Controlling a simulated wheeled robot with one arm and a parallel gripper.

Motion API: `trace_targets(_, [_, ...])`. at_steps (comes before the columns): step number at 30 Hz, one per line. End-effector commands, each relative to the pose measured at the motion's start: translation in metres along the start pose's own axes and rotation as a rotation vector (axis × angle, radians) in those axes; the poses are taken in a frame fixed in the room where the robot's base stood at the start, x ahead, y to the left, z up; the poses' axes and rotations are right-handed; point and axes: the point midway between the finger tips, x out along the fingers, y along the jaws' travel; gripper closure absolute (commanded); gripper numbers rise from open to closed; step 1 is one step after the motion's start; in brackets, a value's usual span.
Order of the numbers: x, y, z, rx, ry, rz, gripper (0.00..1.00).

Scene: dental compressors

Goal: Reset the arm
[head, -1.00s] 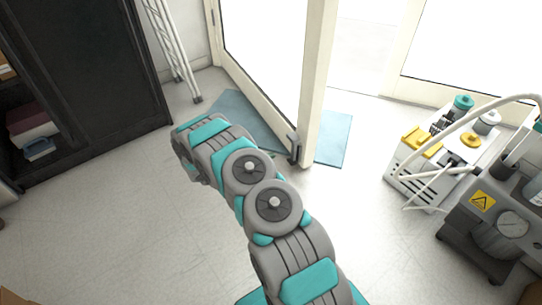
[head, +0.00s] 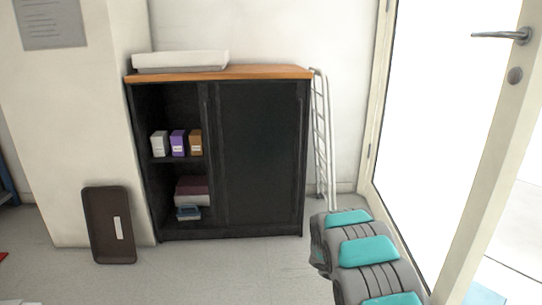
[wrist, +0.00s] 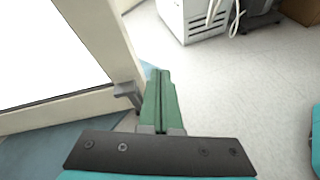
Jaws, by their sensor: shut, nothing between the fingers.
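My gripper (wrist: 159,78) shows in the wrist view as two green fingers pressed together with nothing between them. It hangs over the floor (wrist: 235,90) close to the edge of the open door (wrist: 105,60) and its handle (wrist: 128,91); I cannot tell whether there is contact. In the head view my arm rises at the lower right, in front of the door (head: 480,200). My gripper is hidden in that view.
In the head view a black cabinet (head: 255,160) with a wooden top stands against the wall, a white ladder (head: 322,140) beside it. A dark tray (head: 108,225) leans at left. A white machine (wrist: 190,18) stands ahead in the wrist view. Floor right of the fingers is clear.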

Motion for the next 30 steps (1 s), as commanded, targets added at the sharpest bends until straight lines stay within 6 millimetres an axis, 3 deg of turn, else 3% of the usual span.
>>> trace_targets(1, [-0.008,-0.005,0.020,0.039,0.009,-0.024,1.00])
trace_targets(3, [-0.018,-0.015,0.042,0.094,0.024,-0.065,1.00])
trace_targets(12, [-0.062,-0.069,0.119,0.319,0.109,-0.235,1.00])
trace_targets(21, [-0.111,-0.134,0.175,0.522,0.221,-0.408,1.00])
trace_targets(30, [-0.166,-0.204,0.210,0.690,0.358,-0.588,1.00])
